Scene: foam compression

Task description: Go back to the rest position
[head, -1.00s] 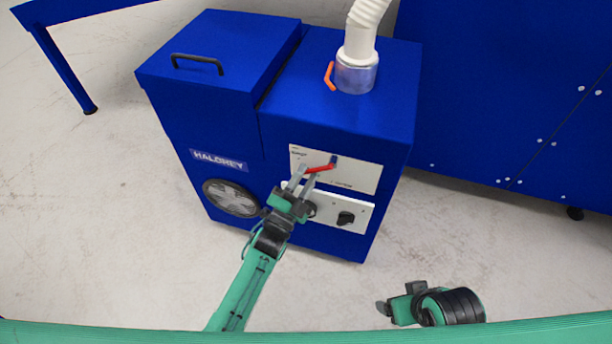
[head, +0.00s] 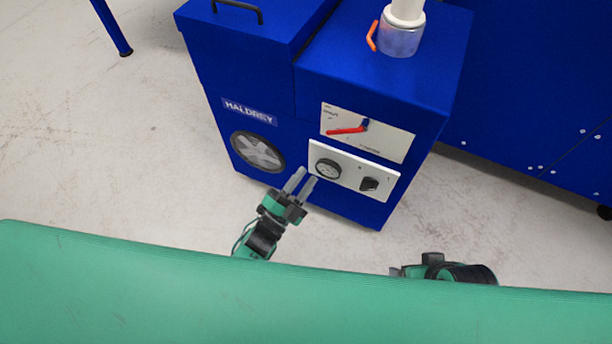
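My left gripper (head: 301,183) is in front of the lower panel of the blue machine (head: 230,75), apart from the red lever. Its two grey fingers are parallel with a gap between them, and nothing shows between them. The red lever (head: 345,131) on the upper white panel (head: 388,142) points left. My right gripper (head: 398,271) is at the lower right, mostly hidden behind my green body edge, so its fingers cannot be made out.
The lower panel has a round dial (head: 328,168) and a black knob (head: 369,184). A white hose (head: 407,10) with an orange handle (head: 372,36) rises from the machine's top. A large blue cabinet (head: 530,90) stands behind at right. Bare floor (head: 100,150) lies to the left.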

